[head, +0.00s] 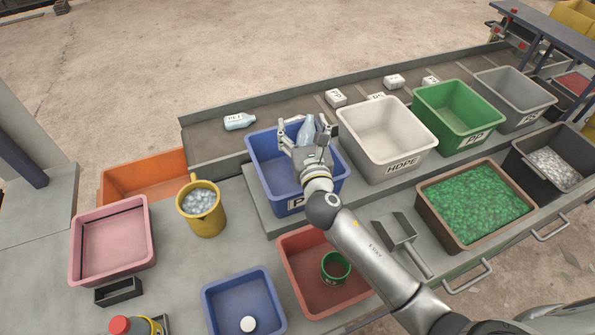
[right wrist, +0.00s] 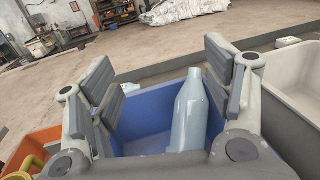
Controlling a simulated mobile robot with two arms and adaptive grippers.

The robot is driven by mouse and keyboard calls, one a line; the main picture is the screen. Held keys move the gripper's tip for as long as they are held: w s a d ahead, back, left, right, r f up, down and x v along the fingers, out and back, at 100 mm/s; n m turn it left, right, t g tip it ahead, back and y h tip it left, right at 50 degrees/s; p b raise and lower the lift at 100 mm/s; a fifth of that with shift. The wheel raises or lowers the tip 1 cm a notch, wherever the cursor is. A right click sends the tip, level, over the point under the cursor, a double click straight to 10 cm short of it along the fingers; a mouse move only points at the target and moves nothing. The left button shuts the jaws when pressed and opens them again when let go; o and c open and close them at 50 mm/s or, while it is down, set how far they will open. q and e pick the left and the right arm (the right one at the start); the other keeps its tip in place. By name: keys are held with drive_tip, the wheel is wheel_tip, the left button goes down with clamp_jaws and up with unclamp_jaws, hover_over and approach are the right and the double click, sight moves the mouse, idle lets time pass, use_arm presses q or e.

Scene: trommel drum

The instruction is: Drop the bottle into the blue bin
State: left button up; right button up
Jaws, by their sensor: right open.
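A pale blue-grey bottle (head: 306,133) is upright between the fingers of my right gripper (head: 304,126), over the blue bin (head: 263,160). The right wrist view shows the bottle (right wrist: 190,112) close to the right-hand finger, with a wide gap to the left-hand finger. I cannot tell whether it touches that finger or how high it is above the bin floor. The right gripper is open, inside the bin's outline. The bin's lower front and part of its label are hidden behind my right wrist. My left gripper is not in view.
Another pale bottle (head: 240,121) lies on the dark conveyor (head: 215,138) behind the bin. A white HDPE bin (head: 392,135) stands close on the right. A yellow mug (head: 203,213) and orange bin (head: 140,177) are to the left. A red bin (head: 300,255) is in front.

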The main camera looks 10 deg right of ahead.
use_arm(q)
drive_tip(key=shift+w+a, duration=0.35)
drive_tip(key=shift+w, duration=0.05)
use_arm(e)
drive_tip(key=s, duration=1.2)
drive_tip(key=shift+a, duration=0.15)
